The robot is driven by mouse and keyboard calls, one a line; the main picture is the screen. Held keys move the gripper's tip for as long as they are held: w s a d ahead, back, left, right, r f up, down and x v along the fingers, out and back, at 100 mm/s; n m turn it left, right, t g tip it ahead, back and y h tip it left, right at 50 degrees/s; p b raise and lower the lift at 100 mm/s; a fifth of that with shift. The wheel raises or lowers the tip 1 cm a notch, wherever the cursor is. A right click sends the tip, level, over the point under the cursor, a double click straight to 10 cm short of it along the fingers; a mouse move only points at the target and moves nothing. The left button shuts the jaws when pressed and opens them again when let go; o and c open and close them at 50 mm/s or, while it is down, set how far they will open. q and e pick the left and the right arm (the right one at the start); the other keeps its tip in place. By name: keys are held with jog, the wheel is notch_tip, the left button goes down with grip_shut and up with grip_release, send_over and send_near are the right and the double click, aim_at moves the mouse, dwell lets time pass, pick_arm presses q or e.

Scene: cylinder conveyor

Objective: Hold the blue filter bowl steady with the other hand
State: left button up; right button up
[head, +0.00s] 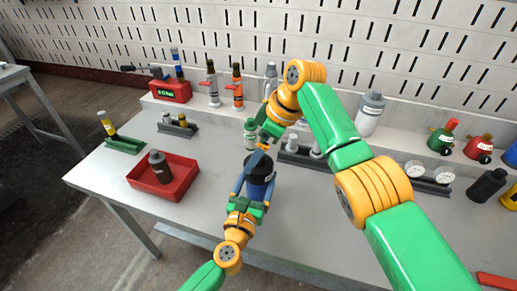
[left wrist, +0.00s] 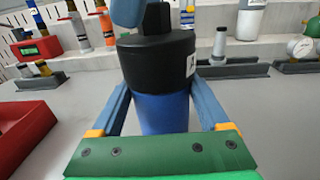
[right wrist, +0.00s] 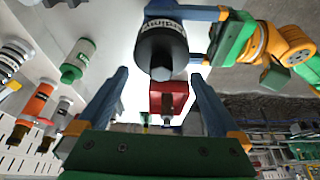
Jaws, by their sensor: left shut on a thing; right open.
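The blue filter bowl (head: 259,190) stands upright on the grey table under a black cap (head: 260,166). My left gripper (head: 255,190) is shut on the bowl from the front. In the left wrist view, its fingers lie on both sides of the blue bowl (left wrist: 163,112), below the black cap (left wrist: 157,58) with its white label. My right gripper (head: 264,148) is open just above and behind the cap. In the right wrist view, the black cap and its hexagonal top (right wrist: 161,58) appear beyond the spread fingers, with nothing held between them.
A red tray (head: 140,181) with a dark bottle (head: 159,166) is at the left. Several bottles and fittings line the back ledge. The table between tray and bowl is clear.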

jog(key=shift+f, duration=1.15)
jog(key=shift+c, duration=0.2)
jog(key=c, duration=1.4)
jog(key=shift+o, duration=0.2)
jog(key=m+t, duration=0.1)
jog(key=m, duration=0.2)
jog(key=shift+m+h, duration=0.3)
jog(key=shift+m, duration=0.1)
jog(key=m, duration=0.2)
jog(key=m+t+h, duration=0.1)
jog(key=m, duration=0.1)
jog(key=shift+m+h, duration=0.3)
jog(key=m+h, duration=0.1)
jog(key=m, duration=0.2)
jog(key=shift+m+t, duration=0.3)
jog(key=shift+t, duration=0.1)
